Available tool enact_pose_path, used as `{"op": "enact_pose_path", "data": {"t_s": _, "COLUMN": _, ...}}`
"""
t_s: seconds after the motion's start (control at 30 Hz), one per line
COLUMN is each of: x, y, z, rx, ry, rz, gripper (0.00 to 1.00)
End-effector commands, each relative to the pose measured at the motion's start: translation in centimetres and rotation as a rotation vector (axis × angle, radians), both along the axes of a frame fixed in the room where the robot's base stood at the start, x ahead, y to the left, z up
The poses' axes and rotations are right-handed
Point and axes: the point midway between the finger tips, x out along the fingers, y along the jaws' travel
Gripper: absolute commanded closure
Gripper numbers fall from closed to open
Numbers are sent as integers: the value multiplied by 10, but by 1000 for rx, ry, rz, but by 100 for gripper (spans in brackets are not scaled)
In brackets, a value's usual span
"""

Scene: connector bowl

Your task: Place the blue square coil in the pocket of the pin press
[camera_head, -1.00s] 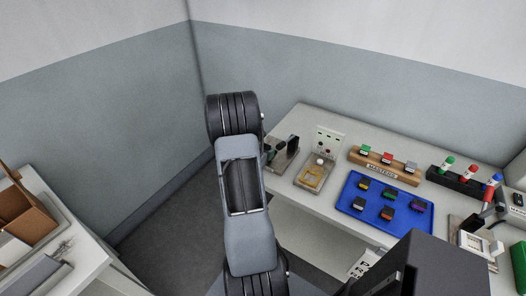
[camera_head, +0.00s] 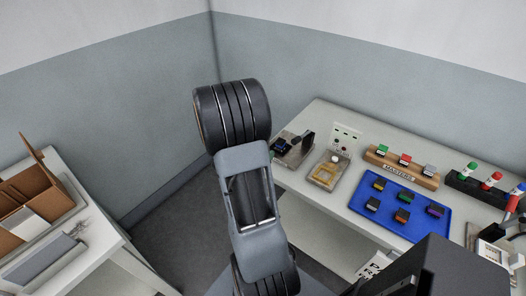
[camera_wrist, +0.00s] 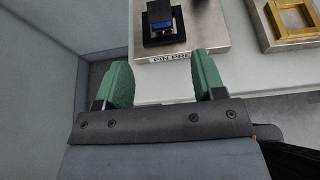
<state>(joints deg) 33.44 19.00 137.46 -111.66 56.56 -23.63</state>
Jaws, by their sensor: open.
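The pin press (camera_wrist: 204,40) is a metal plate with a partly readable "PIN PRE" label, at the top of the wrist view. It stands at the table's left end in the head view (camera_head: 297,157). The blue square coil (camera_wrist: 163,27) sits in the black square pocket (camera_wrist: 178,38) on the press, with a dark part above it; whether it is fully down I cannot tell. A small blue patch shows there in the head view too (camera_head: 281,146). My gripper (camera_wrist: 163,76) is open and empty, its green fingers apart from the coil and in front of the plate's front edge.
A fixture with a yellow square frame (camera_head: 325,175) stands right of the press. Beyond are a blue tray (camera_head: 403,186) with several coloured parts, a wooden "MASTERS" block (camera_head: 395,171) and a marker stand (camera_head: 472,189). A cardboard box (camera_head: 30,200) is on the left table.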

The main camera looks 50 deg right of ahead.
Motion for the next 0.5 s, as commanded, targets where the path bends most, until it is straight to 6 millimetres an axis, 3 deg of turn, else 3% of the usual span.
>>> {"op": "enact_pose_path", "data": {"t_s": 0.33, "x": -1, "y": 16, "z": 14, "rx": 12, "ry": -72, "rz": -54, "gripper": 37}}
{"op": "enact_pose_path", "data": {"t_s": 0.5, "x": -5, "y": 57, "z": 44, "rx": 103, "ry": -361, "rz": -268, "gripper": 37}}
